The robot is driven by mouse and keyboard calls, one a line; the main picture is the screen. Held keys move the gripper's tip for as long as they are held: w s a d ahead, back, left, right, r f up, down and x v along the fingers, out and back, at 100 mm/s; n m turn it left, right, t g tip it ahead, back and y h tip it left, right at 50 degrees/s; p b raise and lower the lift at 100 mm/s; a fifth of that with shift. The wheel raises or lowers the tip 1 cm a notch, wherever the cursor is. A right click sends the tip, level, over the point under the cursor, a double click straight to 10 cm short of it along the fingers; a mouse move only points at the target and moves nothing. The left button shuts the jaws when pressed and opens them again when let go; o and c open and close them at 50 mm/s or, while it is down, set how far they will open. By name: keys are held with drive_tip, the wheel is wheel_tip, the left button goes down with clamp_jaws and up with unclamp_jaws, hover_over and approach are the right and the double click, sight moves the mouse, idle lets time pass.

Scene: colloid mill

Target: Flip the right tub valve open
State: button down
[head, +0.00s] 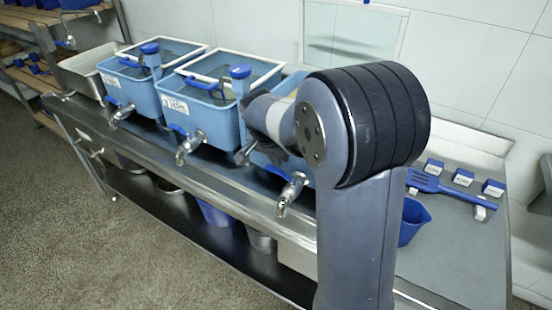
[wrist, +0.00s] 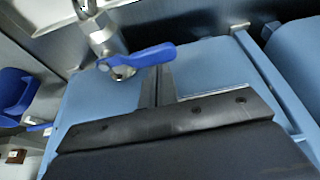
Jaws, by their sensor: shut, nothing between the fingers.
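The right tub (head: 287,84) is blue and partly hidden behind my arm in the head view. Its metal valve (head: 291,192) sticks out low on the front, with a blue lever (head: 275,171). In the wrist view the valve body (wrist: 104,38) is at upper left and the blue lever (wrist: 148,56) points right from it, across the spout's line. My gripper (head: 243,155) is shut and empty in front of the tub. In the wrist view its fingertips (wrist: 159,70) are close to the lever's free end; I cannot tell whether they touch.
The middle tub (head: 200,103) and left tub (head: 133,86) stand to the left with similar valves. A blue jug (head: 412,222) and a blue slotted turner (head: 450,190) are on the steel bench (head: 440,262) to the right. The floor in front is clear.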

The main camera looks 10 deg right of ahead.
drive_tip(key=shift+a, duration=0.15)
drive_tip(key=n, duration=0.1)
drive_tip(key=s+n, duration=0.1)
drive_tip(key=a+n+y, duration=0.1)
drive_tip(key=shift+s+a+n+t, duration=0.1)
drive_tip(key=shift+s+n+t, duration=0.2)
drive_tip(key=shift+n, duration=0.1)
drive_tip(key=s+n+y+b, duration=0.2)
drive_tip(key=s+n, duration=0.4)
drive_tip(key=n, duration=0.6)
drive_tip(key=shift+s+a+y+b, duration=0.2)
drive_tip(key=shift+s+y+b, duration=0.15)
drive_tip(key=shift+y, duration=0.55)
drive_tip(key=shift+s+d, duration=0.1)
